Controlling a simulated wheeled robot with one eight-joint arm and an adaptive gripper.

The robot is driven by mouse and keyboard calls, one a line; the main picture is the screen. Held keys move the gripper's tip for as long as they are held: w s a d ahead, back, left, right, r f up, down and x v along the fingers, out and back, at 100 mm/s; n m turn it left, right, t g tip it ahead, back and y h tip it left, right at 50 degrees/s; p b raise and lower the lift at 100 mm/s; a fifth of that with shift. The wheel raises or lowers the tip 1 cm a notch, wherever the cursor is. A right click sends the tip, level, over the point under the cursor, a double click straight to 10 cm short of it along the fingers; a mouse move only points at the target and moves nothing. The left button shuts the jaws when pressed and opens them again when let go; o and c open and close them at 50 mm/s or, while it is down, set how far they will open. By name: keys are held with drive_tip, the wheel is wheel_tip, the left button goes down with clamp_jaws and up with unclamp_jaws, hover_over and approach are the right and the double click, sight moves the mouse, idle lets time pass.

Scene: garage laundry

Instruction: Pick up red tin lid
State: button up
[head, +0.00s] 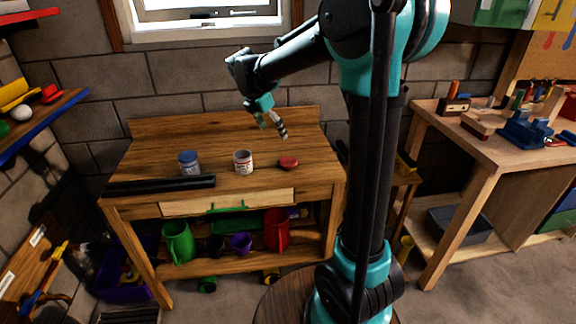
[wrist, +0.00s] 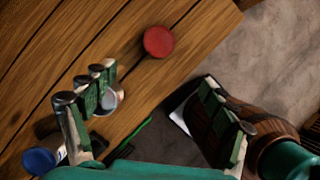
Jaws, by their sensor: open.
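The red tin lid (head: 288,162) lies flat on the wooden workbench (head: 150,150), right of a white tin (head: 243,161). In the wrist view the red tin lid (wrist: 159,41) shows as a red disc near the bench's edge, ahead of the fingers and between their lines. My gripper (head: 273,120) is above the bench, behind and a little left of the lid. In the wrist view my gripper (wrist: 160,120) has its fingers spread wide with nothing between them. The white tin is partly hidden behind the left finger there.
A tin with a blue lid (head: 189,162) stands left of the white tin; its blue top (wrist: 40,160) shows in the wrist view. A black bar (head: 160,185) lies along the bench's front left. The bench's right part around the lid is clear.

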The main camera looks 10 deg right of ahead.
hover_over(288, 161)
drive_tip(key=s+a, duration=0.2)
drive_tip(key=f, duration=1.1)
drive_tip(key=shift+w+a, duration=0.15)
drive_tip(key=shift+w, duration=0.05)
drive_tip(key=shift+x, duration=2.6)
drive_tip(key=shift+w, duration=0.2)
drive_tip(key=c, duration=0.9)
